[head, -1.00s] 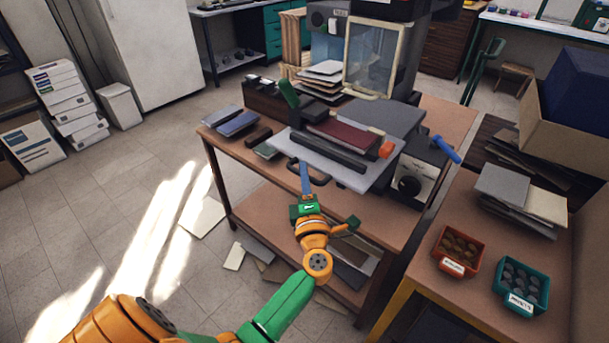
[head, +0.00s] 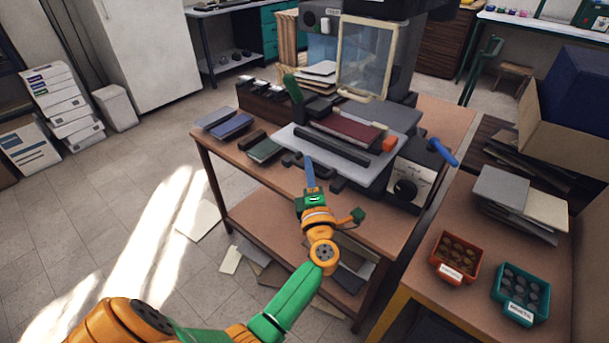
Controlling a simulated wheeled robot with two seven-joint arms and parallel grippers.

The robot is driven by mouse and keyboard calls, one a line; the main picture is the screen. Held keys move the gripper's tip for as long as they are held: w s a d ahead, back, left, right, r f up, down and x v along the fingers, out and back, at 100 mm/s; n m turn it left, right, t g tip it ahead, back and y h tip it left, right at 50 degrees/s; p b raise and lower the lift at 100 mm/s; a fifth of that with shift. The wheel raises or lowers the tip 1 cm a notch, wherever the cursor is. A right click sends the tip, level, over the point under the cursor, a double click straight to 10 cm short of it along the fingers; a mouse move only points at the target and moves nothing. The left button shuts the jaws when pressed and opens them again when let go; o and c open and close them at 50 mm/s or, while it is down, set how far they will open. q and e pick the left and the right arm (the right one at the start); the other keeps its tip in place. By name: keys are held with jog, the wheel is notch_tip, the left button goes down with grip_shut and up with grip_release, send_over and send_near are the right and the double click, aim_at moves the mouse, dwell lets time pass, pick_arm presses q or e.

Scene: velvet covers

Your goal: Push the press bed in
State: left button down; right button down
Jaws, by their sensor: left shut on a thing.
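The press bed (head: 374,171) is a light grey plate at the front of the press on the wooden table. A dark red cover (head: 345,129) lies on it, with a dark bar (head: 331,146) along its front. The bed's rear runs in under the press, and its front part still shows. My left gripper (head: 309,168) is at the bed's front edge, shut on its dark handle. The fingers hide part of the handle. My right gripper is not in view.
An orange knob (head: 389,144) and a blue-handled lever (head: 443,151) are at the bed's right. Dark blocks and covers, one blue (head: 232,127), lie on the table at left. Red (head: 456,257) and teal (head: 520,293) bins stand on the right-hand table.

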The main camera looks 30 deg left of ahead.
pick_arm(q)
jog(key=shift+w+f, duration=0.1)
jog(key=shift+w, duration=0.05)
jog(key=shift+s, duration=0.25)
jog(key=c, duration=0.8)
grip_release()
jog(key=shift+c, duration=0.2)
